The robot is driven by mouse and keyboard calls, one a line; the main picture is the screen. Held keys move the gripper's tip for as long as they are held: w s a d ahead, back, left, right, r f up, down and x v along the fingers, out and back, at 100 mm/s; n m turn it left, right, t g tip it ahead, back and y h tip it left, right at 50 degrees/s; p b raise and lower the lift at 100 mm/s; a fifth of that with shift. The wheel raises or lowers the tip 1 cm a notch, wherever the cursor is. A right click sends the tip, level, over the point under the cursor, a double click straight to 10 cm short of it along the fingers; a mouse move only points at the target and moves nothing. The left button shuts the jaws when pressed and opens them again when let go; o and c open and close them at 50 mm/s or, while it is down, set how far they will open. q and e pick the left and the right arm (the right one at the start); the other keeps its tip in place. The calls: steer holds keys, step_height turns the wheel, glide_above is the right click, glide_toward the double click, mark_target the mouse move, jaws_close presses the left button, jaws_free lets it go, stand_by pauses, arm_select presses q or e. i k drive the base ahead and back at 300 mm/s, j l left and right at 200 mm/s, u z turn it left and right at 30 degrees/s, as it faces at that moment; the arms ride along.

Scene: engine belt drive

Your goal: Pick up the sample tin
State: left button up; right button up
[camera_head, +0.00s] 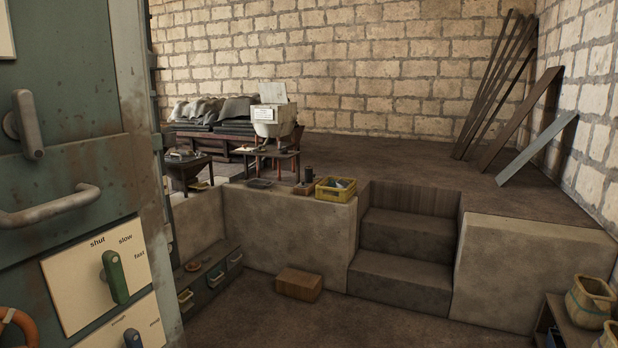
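I cannot tell for sure which object is the sample tin. A small dark upright cylinder (309,174) stands near the edge of the raised floor, just left of a yellow crate (333,196); it is too small to identify as the tin. Neither of my grippers is in view.
Steps (405,250) lead up to the raised floor. A wooden block (299,284) lies on the lower floor before the ledge. A green panel (70,140) with handles and levers fills the near left. Jars (590,301) stand at the lower right. Planks (538,150) lean on the right wall.

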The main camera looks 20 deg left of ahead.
mark_target(308, 170)
steer(key=i+u, duration=0.35)
steer(key=i, duration=3.2)
